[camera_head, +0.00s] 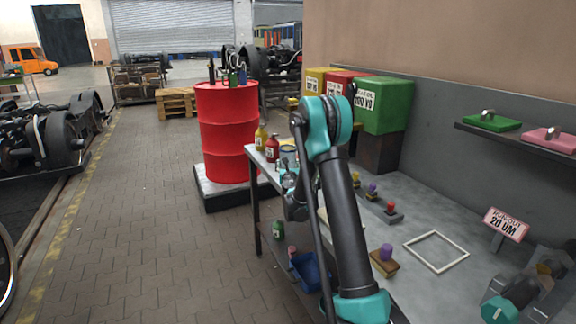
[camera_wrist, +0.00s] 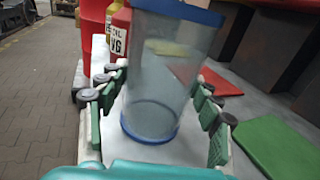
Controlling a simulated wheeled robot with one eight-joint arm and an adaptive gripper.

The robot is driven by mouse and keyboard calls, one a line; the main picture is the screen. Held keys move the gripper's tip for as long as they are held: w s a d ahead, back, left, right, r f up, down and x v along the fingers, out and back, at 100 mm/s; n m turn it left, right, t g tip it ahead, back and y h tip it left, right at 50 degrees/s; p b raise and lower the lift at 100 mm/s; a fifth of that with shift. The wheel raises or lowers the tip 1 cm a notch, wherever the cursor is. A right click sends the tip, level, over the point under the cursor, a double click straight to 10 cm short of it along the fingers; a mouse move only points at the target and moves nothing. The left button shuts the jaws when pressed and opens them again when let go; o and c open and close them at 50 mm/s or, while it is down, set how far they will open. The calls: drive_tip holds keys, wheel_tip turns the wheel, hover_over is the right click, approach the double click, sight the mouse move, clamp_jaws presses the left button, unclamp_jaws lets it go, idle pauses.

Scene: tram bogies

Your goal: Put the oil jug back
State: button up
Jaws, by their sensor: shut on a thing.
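A clear, cylinder-shaped jug (camera_wrist: 168,70) with blue rims stands between my fingers in the wrist view. My gripper (camera_wrist: 160,100) is shut on it, with green-padded fingers on both sides. In the head view my gripper (camera_head: 290,182) is over the left edge of the workbench, partly hidden by my arm. The jug is hard to make out there. I cannot tell whether its base touches the bench. A red bottle (camera_head: 272,149) and a yellow bottle (camera_head: 261,137) stand at the bench's far left end. The red bottle (camera_wrist: 120,35) is just beyond the jug in the wrist view.
A red mat (camera_wrist: 206,82) and a green mat (camera_wrist: 272,145) lie right of the jug. A red drum (camera_head: 228,130) stands beyond the bench.

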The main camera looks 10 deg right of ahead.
drive_tip(key=shift+f, duration=0.1)
drive_tip(key=o, duration=1.4)
drive_tip(key=shift+s, duration=0.15)
drive_tip(key=s, duration=0.7)
drive_tip(key=s+a, duration=0.1)
drive_tip(key=s, duration=0.3)
drive_tip(key=shift+s, duration=0.35)
